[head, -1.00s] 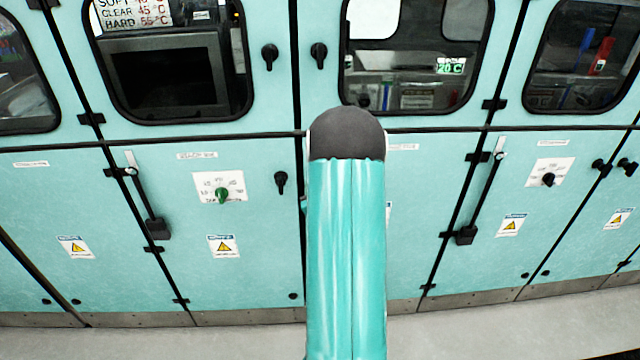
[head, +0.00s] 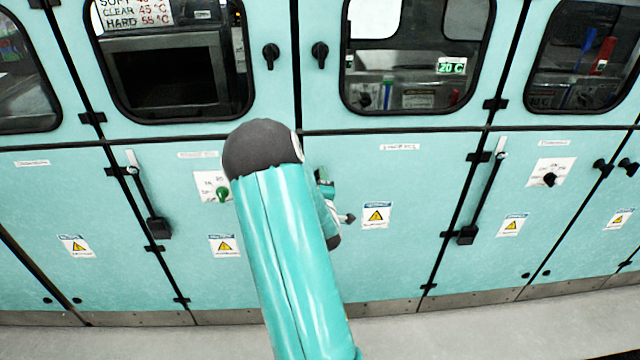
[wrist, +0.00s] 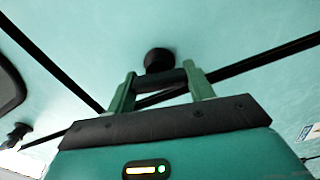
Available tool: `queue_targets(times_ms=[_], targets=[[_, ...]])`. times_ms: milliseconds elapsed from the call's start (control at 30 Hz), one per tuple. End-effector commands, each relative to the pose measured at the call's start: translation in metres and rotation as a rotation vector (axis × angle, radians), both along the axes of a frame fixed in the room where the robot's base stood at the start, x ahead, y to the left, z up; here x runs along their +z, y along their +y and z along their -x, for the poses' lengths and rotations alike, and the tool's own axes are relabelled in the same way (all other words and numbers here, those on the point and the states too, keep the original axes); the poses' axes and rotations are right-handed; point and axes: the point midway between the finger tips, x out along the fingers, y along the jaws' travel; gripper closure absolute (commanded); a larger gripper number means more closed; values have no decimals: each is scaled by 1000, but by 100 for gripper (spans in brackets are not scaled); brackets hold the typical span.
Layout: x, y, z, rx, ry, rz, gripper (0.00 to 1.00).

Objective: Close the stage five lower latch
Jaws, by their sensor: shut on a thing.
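The lower latch (wrist: 158,60) shows in the wrist view as a black round knob with a dark bar on the turquoise door. My gripper (wrist: 160,86) has its two green fingers either side of the dark bar and is shut on it. In the head view, my gripper is mostly hidden behind my arm; a small dark green part shows beside the arm, against the lower door (head: 400,260). The latch cannot be made out clearly there, so its angle is unclear.
Two upper latches (head: 270,56) (head: 319,55) flank the centre seam, both hanging down. A green knob (head: 222,194) is left of my arm. Long lever handles (head: 157,228) (head: 467,235) stand on the lower doors. Grey floor (head: 450,335) is clear in front.

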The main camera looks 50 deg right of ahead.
Motion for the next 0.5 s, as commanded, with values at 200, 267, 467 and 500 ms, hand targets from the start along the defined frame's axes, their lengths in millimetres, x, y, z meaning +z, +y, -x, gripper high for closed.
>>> queue_targets(times_ms=[200, 267, 467, 500], targets=[[1, 0, -1, 1, 104, 96, 70], [0, 0, -1, 1, 125, 113, 70], [0, 0, -1, 1, 171, 153, 70], [0, 0, -1, 1, 175, 157, 70]])
